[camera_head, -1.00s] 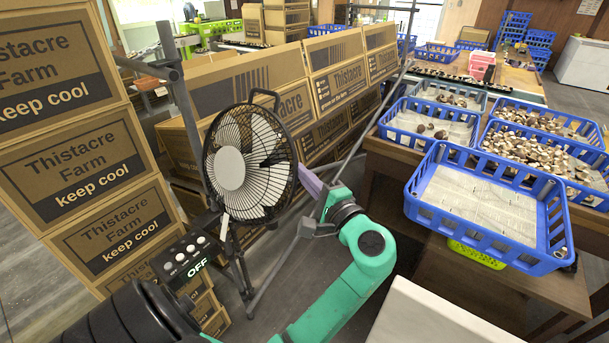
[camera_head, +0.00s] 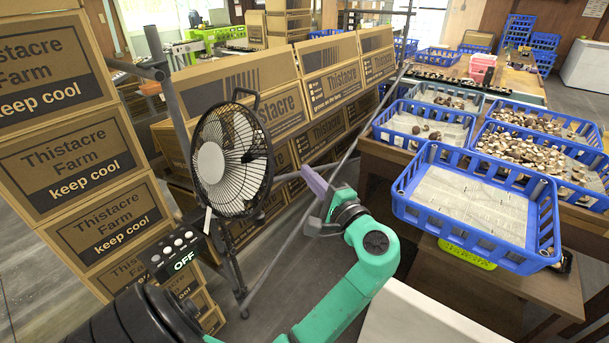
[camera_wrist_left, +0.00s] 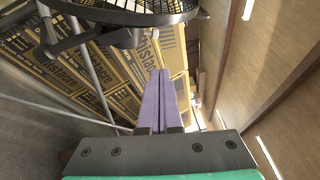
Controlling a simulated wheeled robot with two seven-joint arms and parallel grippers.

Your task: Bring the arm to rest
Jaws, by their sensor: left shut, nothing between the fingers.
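My left arm, green with a black wrist, reaches up from the bottom of the head view. Its gripper (camera_head: 314,182) has purple fingers and points toward the fan and the boxes, out in the free space left of the table. In the left wrist view the two purple fingers (camera_wrist_left: 158,100) lie together, shut with nothing between them. My right gripper does not show in either view.
A black fan (camera_head: 231,160) stands close left of the gripper, its guard also at the top of the wrist view (camera_wrist_left: 130,8). Stacked cardboard boxes (camera_head: 70,165) are at left and behind. A blue crate (camera_head: 480,232) sits on the table at right, with mushroom crates (camera_head: 545,150) behind.

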